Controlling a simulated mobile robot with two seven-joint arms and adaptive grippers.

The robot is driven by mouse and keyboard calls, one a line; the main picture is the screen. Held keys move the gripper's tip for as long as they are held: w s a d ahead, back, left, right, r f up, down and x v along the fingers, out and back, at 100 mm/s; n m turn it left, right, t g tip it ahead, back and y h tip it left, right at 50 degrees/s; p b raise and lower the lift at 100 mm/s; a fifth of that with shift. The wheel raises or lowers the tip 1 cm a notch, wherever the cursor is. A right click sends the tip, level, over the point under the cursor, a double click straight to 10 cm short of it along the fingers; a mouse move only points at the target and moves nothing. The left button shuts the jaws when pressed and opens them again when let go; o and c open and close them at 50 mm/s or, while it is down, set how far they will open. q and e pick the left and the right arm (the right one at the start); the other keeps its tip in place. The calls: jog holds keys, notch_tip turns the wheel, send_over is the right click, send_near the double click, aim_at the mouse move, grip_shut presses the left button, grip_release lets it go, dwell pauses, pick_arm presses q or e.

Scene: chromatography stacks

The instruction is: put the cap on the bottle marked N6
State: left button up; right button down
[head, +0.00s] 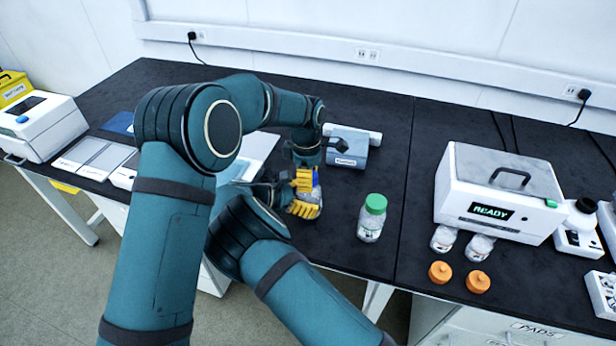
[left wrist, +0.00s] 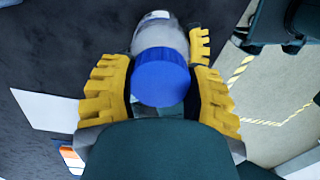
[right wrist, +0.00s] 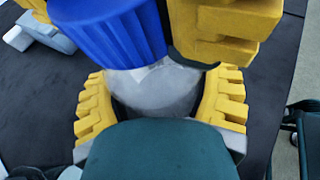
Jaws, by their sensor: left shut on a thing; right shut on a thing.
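A clear bottle (right wrist: 150,92) stands between the yellow fingers of my right gripper (head: 302,208), which is shut on it. A ribbed blue cap (left wrist: 161,78) is at the bottle's mouth, between the fingers of my left gripper (head: 304,181), which is shut on it from above. In the right wrist view the blue cap (right wrist: 110,28) meets the top of the bottle; I cannot tell whether it is fully seated. In the head view the fingers hide most of both, and no N6 mark can be read.
A green-capped bottle (head: 371,219) stands to the right. A grey-blue device (head: 346,150) stands behind the grippers. Bench before the green-capped bottle is clear.

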pick_arm(q)
jog(key=o, duration=1.3)
jog(key=shift+c, duration=0.2)
jog(key=shift+w+r, duration=0.15)
jog(key=shift+r, duration=2.15)
jog(key=shift+a+r+n, duration=0.1)
jog(key=shift+r+n, duration=0.6)
jog(key=shift+n, duration=0.1)
jog(key=shift+r+n, duration=0.8)
jog(key=shift+r, duration=0.25)
